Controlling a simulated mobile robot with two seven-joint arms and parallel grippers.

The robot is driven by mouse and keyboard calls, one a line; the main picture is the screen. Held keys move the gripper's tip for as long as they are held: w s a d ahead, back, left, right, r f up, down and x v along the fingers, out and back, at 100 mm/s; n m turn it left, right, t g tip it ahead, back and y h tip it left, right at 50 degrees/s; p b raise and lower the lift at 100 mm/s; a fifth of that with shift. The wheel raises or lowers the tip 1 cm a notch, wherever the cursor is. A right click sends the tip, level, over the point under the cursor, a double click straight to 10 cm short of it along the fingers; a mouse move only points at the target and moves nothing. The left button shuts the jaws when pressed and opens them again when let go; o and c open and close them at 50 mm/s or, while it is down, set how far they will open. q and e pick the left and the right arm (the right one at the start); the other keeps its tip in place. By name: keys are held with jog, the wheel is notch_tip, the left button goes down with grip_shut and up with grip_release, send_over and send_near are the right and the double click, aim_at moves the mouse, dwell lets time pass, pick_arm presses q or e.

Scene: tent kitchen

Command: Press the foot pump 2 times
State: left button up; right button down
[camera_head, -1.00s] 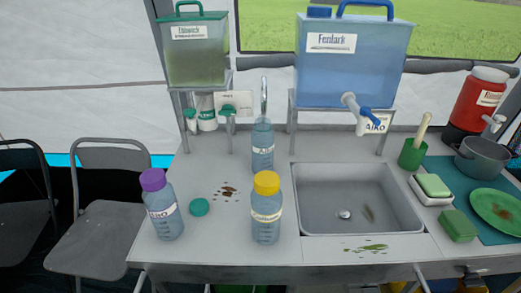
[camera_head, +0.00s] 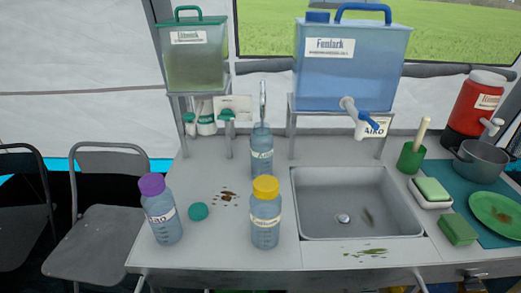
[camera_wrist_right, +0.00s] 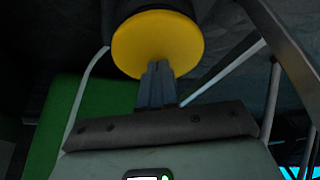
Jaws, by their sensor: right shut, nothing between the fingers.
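In the right wrist view, a round yellow pad (camera_wrist_right: 157,40) with a dark body behind it shows at the top; it looks like the foot pump. My right gripper (camera_wrist_right: 158,70) is shut and empty, with its fingertips overlapping the lower edge of the pad in the picture. I cannot tell whether they touch it. The head view does not show the pump or either gripper. It shows the sink (camera_head: 357,235), and an open bottle (camera_head: 261,160) below the thin tap (camera_head: 263,100).
Pale metal bars (camera_wrist_right: 225,75) and a green surface (camera_wrist_right: 95,120) lie near the pad. Folding chairs (camera_head: 100,205) stand at the left.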

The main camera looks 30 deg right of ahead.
jog(key=shift+r+p, duration=1.45)
jog(key=shift+r, duration=0.5)
jog(key=shift+f, duration=0.2)
jog(key=shift+f+b, duration=2.35)
jog(key=shift+f, duration=0.2)
jog(key=shift+r, duration=0.15)
jog(key=shift+r+p, duration=2.35)
jog(key=shift+r, duration=0.25)
